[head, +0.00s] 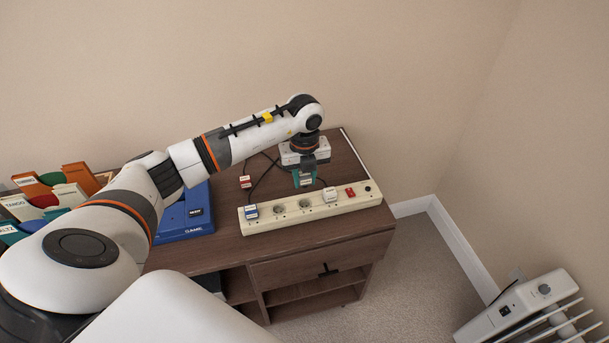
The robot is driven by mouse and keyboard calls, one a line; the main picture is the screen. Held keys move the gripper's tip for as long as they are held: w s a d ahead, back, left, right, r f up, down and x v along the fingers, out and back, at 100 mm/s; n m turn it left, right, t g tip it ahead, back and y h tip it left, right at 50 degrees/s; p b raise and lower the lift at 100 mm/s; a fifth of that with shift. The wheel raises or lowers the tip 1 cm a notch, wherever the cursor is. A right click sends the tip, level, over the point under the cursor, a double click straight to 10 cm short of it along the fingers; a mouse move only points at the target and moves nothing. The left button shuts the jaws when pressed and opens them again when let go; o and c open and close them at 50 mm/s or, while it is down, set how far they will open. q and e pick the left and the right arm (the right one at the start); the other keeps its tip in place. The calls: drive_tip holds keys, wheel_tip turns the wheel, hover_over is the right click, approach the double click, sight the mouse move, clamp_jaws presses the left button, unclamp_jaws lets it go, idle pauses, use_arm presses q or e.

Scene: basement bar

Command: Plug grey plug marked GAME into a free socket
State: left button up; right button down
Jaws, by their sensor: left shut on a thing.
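A cream power strip (362,201) lies along the front of the brown cabinet top. A blue plug (251,212) sits at its left end and a pale plug (330,195) sits toward its right, near a red switch. Two round sockets between them show empty, the left one (279,209) and the right one (305,204). My left gripper (304,181) points down just behind and above the right empty socket. It is shut on a small grey plug, mostly hidden between the teal fingers; its label is too small to read. My right gripper is not in view.
A red plug (245,182) lies behind the strip, with dark cables on the cabinet top (222,205). Coloured file-like items (40,200) stand far left. A white radiator (525,308) is on the floor at right.

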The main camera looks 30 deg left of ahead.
use_arm(q)
drive_tip(key=shift+f+b, duration=0.95)
drive_tip(key=shift+f, duration=0.3)
wheel_tip(320, 180, down, 5)
drive_tip(key=b, duration=0.3)
drive_tip(key=shift+f+b, duration=0.3)
drive_tip(key=shift+b, duration=0.05)
idle(0.4)
idle(0.5)
